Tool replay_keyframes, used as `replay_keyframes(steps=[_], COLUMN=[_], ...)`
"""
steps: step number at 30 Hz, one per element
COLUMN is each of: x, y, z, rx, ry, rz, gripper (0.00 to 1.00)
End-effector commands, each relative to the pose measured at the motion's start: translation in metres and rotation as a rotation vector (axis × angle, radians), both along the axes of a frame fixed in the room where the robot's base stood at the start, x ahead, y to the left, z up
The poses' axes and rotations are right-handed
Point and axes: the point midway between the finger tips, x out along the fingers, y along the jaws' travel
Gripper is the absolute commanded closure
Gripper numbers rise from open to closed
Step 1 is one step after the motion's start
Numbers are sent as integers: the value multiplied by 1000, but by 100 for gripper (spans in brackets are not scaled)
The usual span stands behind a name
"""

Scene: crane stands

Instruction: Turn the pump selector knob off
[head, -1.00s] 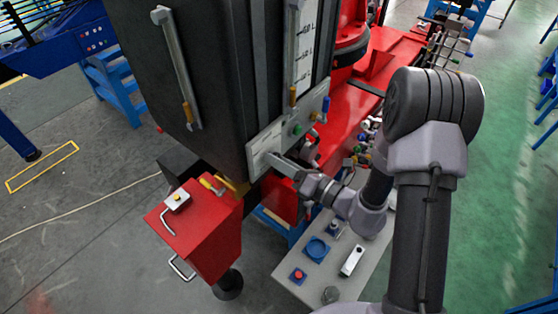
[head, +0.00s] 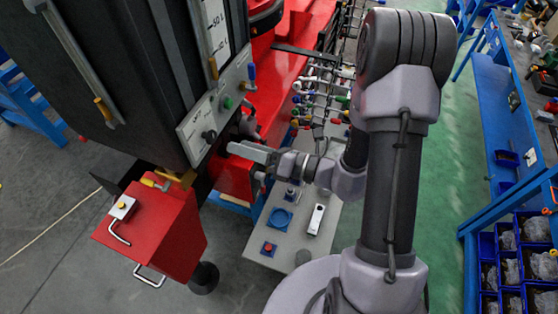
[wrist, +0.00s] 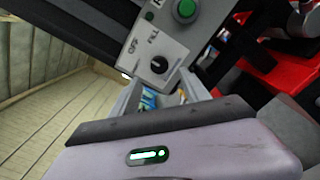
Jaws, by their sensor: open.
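The pump selector knob (head: 210,135) is a small black round knob on the light grey control panel (head: 192,127) at the lower edge of the dark tank. In the wrist view the knob (wrist: 159,64) sits beside the printed words OFF and FILL. Its pointer is too small to read surely. My gripper (head: 244,160) is open and empty, a short way right of the knob and apart from it. In the wrist view its two fingers (wrist: 160,80) reach toward the panel, with the knob showing between and just beyond their tips.
A green button (head: 228,102) and a blue-handled valve (head: 251,74) sit right of the knob. A red box (head: 155,230) with handles stands below the tank. A grey plate (head: 322,240) with buttons lies under my arm. Blue shelving (head: 500,190) stands at right.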

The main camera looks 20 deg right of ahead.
Motion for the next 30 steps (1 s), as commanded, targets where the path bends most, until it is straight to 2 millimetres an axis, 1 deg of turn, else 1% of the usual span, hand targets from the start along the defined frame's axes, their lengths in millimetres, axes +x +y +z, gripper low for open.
replay_keyframes(steps=[1,3,6,9,12,26,28,29,30], x=[-9,-23,-39,-50,-57,-59,-63,-68,-78], y=[-15,-32,-52,-66,-73,-74,-65,-56,-41], z=[-4,-3,-2,-1,0,0,-9,-17,-31], rx=[0,0,-1,-1,0,-3,-42,-82,-160], ry=[-1,-1,-2,-2,-1,-3,-30,-55,-106], rz=[-9,-9,-6,-4,-2,4,49,96,183], gripper=[46,46,46,46,46,46,46,46,46])
